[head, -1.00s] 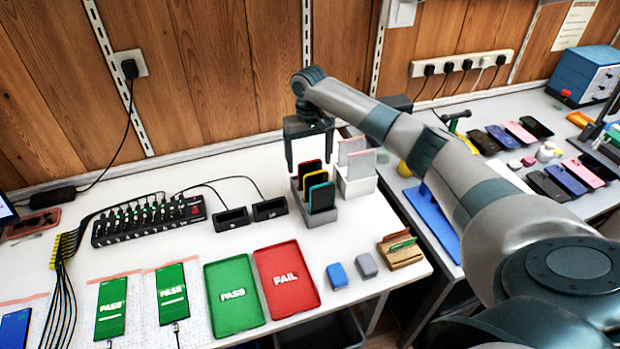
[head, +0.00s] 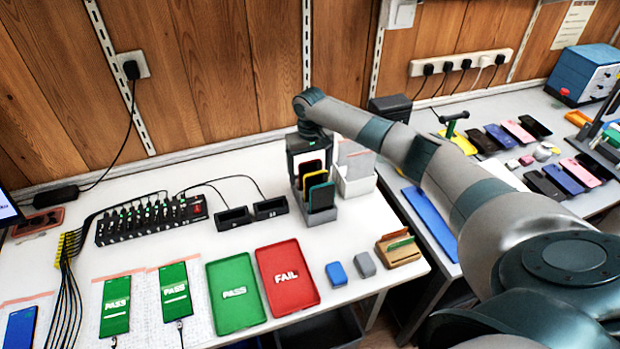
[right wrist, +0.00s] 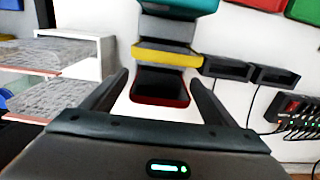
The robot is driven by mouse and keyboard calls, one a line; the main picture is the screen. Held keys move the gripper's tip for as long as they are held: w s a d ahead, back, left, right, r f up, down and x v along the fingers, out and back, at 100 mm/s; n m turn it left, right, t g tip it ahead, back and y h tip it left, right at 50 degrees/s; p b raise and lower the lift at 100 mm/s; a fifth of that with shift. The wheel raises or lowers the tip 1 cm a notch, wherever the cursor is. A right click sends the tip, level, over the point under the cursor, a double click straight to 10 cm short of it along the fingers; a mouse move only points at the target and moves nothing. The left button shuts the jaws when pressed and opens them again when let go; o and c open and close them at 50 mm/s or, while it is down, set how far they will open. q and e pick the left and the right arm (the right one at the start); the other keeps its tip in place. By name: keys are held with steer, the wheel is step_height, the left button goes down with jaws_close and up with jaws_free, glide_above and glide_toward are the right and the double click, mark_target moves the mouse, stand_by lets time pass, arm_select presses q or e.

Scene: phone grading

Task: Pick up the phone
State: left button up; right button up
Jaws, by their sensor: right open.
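A grey rack (head: 318,219) holds upright phones in a row. A red-edged phone (head: 311,167) is at the back, a yellow-edged phone (head: 313,181) in the middle and a teal-edged phone (head: 321,197) in front. My right gripper (right wrist: 158,84) is open in the right wrist view, its fingers on either side of the red-edged phone (right wrist: 160,100), with gaps visible. The yellow-edged phone (right wrist: 166,56) and teal-edged phone (right wrist: 180,6) stand just beyond. In the head view the right gripper's fingers are largely hidden behind the rack and phones. My left gripper is out of view.
A white holder (head: 358,186) with clear sleeves stands right beside the rack. Two black cradles (head: 234,218) sit to its left. The green PASS tray (head: 236,322) and red FAIL tray (head: 287,308) lie in front. A charging hub (head: 150,222) is further left.

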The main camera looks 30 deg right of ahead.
stand_by(0.3)
steer(key=c, duration=1.3)
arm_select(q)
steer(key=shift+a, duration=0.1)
arm_select(e)
steer(key=shift+r, duration=0.1)
